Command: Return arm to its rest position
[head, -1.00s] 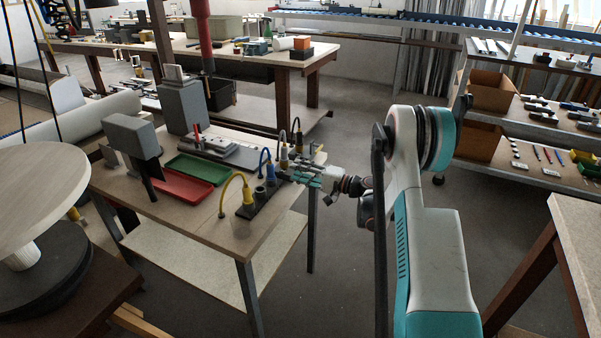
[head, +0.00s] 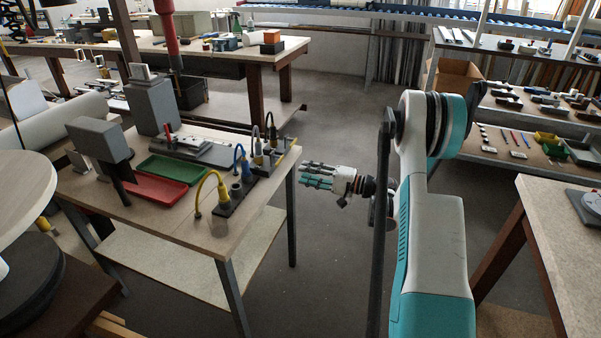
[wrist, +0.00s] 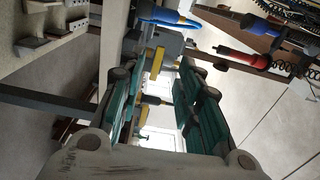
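My gripper (head: 304,174) shows in the head view just right of the small workbench, over open floor. Its teal-padded fingers point left toward the bench and are apart. The wrist view shows the two fingers (wrist: 160,105) with an open gap and nothing held between them. My arm reaches out from the right side of the head view, bent at a high joint.
Shelves (head: 540,118) and another table (head: 560,225) stand right. Floor between is clear.

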